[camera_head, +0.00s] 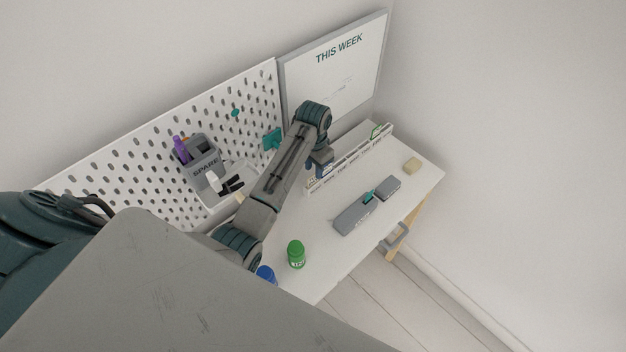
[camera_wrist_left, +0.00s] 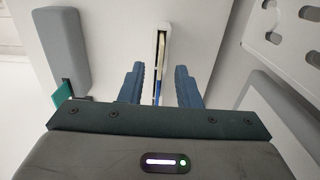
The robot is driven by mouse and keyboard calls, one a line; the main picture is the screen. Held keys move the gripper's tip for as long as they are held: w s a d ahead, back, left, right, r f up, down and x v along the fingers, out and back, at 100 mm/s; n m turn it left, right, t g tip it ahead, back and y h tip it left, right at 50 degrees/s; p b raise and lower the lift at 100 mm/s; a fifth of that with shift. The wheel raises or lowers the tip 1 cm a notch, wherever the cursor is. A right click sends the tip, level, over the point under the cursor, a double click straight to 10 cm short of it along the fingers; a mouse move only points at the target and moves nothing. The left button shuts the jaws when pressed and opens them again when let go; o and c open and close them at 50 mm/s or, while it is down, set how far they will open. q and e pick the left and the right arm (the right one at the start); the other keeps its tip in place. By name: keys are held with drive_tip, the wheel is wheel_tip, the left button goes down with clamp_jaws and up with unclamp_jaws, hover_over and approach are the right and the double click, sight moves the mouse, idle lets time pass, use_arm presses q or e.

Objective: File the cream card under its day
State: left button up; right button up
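A long, low white rack (camera_head: 350,161) with day labels along its front stands at the back of the desk; the small lettering is hard to read. A green item (camera_head: 378,130) sits at its far end. My left gripper (camera_head: 322,168) is over the rack's near end. In the left wrist view its two blue fingers (camera_wrist_left: 160,70) are apart, on either side of a narrow white slot end (camera_wrist_left: 164,32). Thin cream and blue edges (camera_wrist_left: 160,60) show in that slot; I cannot tell for certain whether the cream one is the card. My right gripper is not in view.
A grey case (camera_head: 355,216) with a teal piece lies at the desk front. A cream block (camera_head: 412,165) is at the far right. A green bottle (camera_head: 296,254) and blue bottle (camera_head: 265,273) stand nearer. A pegboard (camera_head: 120,165) and whiteboard (camera_head: 335,75) back the desk.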

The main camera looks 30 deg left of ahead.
sight(313, 183)
use_arm(q)
drive_tip(key=f, duration=0.1)
drive_tip(key=f+p, duration=0.1)
drive_tip(key=shift+s+f, duration=0.2)
drive_tip(key=shift+f, duration=0.1)
drive_tip(key=shift+w+f, duration=0.15)
drive_tip(key=shift+f, duration=0.25)
drive_tip(key=shift+r, duration=0.1)
clamp_jaws()
